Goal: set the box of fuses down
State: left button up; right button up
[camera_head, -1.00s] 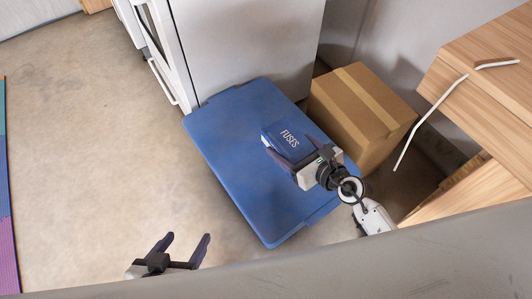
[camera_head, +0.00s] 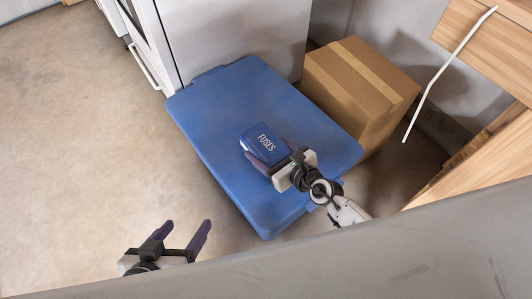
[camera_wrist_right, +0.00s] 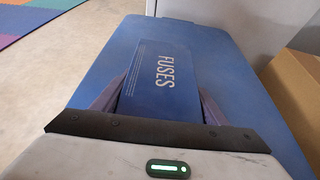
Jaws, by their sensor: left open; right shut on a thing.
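The box of fuses (camera_head: 264,143) is dark blue with white "FUSES" lettering. My right gripper (camera_head: 268,158) is shut on it, with one finger on each side. In the right wrist view the box (camera_wrist_right: 165,80) sits between the two fingers (camera_wrist_right: 165,102). The box is over the blue lid of a large bin (camera_head: 220,115); I cannot tell whether it touches the lid. My left gripper (camera_head: 180,235) is open and empty above the floor at the lower left.
A cardboard box (camera_head: 360,90) stands right of the blue lid. A white cabinet (camera_head: 235,35) stands behind it. A wooden unit (camera_head: 490,45) with a white strip (camera_head: 447,70) is at the right. The blue lid is otherwise clear. Open floor (camera_head: 80,130) lies left.

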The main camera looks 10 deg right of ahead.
pick_arm(q)
jog(key=shift+f, duration=0.15)
pick_arm(e)
jog(key=o, duration=0.7)
jog(key=shift+f, duration=0.2)
jog(key=o, duration=0.5)
pick_arm(q)
jog(key=shift+d, duration=0.1)
pick_arm(e)
jog(key=shift+r, duration=0.15)
jog(key=shift+s+d+r, duration=0.1)
jog(key=shift+s, duration=0.05)
jog(key=p+v, duration=0.3)
jog(key=v, duration=0.7)
jog(key=shift+s+d+r+p, duration=0.1)
jog(key=shift+s+d+p, duration=0.1)
jog(key=shift+s+p, duration=0.15)
pick_arm(q)
jog(key=shift+s+a+r+t+y, duration=0.15)
jog(key=shift+s+a+r, duration=0.1)
jog(key=shift+a+r, duration=0.3)
jog(key=shift+s+a+r+t+y, duration=0.15)
jog(key=shift+s+a+r, duration=0.15)
jog(key=shift+r, duration=0.3)
pick_arm(e)
jog(key=shift+s+d+r, duration=0.15)
jog(key=shift+s, duration=0.15)
